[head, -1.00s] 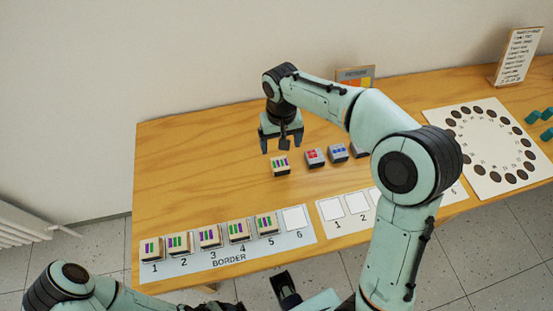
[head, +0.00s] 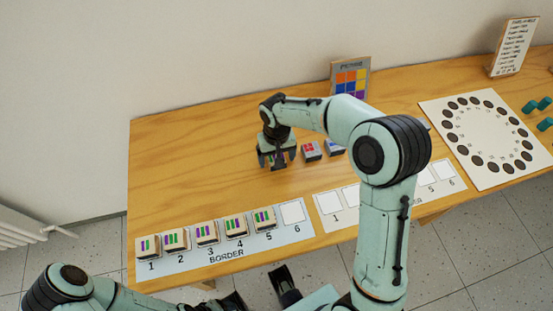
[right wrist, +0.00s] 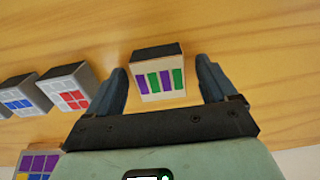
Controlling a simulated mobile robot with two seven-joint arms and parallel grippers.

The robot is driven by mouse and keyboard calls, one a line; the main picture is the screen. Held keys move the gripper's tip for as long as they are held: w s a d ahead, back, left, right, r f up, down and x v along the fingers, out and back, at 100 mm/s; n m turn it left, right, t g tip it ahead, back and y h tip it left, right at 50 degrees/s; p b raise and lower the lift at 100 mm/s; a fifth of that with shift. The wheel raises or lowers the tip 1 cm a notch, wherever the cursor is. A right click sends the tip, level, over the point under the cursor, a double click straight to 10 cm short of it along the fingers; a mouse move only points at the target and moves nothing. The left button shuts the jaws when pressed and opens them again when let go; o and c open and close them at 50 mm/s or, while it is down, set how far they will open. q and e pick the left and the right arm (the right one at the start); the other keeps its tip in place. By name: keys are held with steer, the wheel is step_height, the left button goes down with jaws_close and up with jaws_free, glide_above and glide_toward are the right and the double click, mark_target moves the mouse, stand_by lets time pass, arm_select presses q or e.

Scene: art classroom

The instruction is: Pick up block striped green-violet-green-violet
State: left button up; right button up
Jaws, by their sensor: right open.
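The striped block (right wrist: 160,82) stands on the table between my right gripper's fingers. In the right wrist view its pale face shows violet, green, violet, green from left to right, and that view is turned round against the head view. My right gripper (right wrist: 164,88) is open, with one finger on each side of the block and gaps visible. In the head view the right gripper (head: 277,163) is low over the block and hides most of it.
A red-marked block (head: 311,150) and a blue-marked block (head: 335,147) stand close to the right. The BORDER strip (head: 265,245) holds striped blocks on 1 to 5; 6 is bare. A picture board (head: 350,77) stands behind. The table's left part is clear.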

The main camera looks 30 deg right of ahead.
steer(key=c, duration=1.1)
steer(key=shift+o, duration=0.2)
steer(key=shift+r, duration=0.15)
